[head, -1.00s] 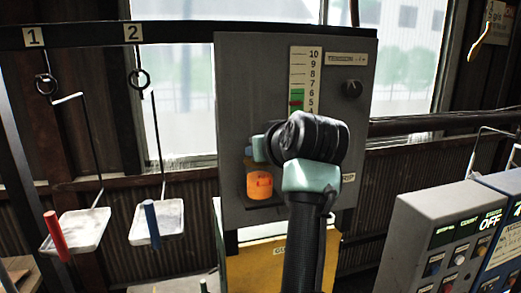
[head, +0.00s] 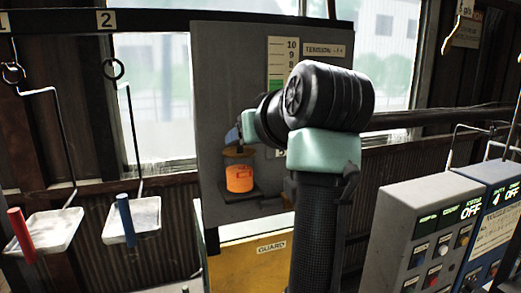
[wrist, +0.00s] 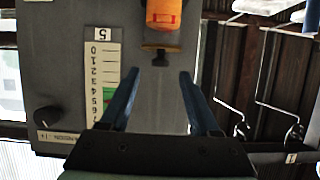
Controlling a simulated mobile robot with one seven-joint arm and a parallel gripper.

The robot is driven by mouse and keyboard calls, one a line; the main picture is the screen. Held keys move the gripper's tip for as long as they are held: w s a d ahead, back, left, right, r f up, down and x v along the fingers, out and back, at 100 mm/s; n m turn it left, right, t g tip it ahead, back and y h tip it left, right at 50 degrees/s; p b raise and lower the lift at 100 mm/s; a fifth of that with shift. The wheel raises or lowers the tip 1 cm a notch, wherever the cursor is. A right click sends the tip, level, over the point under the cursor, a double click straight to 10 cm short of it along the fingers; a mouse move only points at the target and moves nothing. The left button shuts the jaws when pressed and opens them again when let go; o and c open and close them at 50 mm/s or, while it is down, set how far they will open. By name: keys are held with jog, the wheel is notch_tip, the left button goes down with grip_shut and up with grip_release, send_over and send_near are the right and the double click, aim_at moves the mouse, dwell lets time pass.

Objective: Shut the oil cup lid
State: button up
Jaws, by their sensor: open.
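The orange oil cup (head: 240,179) sits on a small dark shelf on the grey panel. A brownish disc that looks like its lid (head: 238,152) shows just above the cup, apart from its rim. In the upside-down wrist view, the cup (wrist: 163,14) is at the top edge, with the lid (wrist: 160,47) seen nearly edge-on and a small knob on it. My gripper (head: 234,135) is above the lid in the head view, partly hidden by my wrist. In the wrist view my open gripper (wrist: 160,72) has its two blue fingers apart and empty, with the lid beyond the tips.
The grey panel (head: 215,75) carries a scale (head: 283,58) and, in the wrist view, a dark knob (wrist: 43,117). A yellow guard (head: 245,265) is below. Hanging trays (head: 134,220) are at left, and control boxes (head: 425,235) at right.

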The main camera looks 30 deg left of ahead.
jog(key=b+v, duration=0.2)
jog(key=v, duration=0.4)
jog(key=shift+d, duration=0.1)
jog(key=d+f+m+t+h+b, duration=0.3)
jog(key=d+m+t+b, duration=0.35)
jog(key=d+t, duration=0.55)
jog(key=s+d+r+m+t+h+b, duration=0.1)
jog(key=s+d+m+t+h+b, duration=0.2)
jog(key=s+d+t+h, duration=0.3)
jog(key=s+d+h, duration=0.1)
jog(key=s+d, duration=0.3)
jog(key=s, duration=0.2)
jog(key=shift+s+t+b, duration=0.25)
jog(key=shift+t+b, duration=0.15)
jog(key=shift+a+r, duration=0.1)
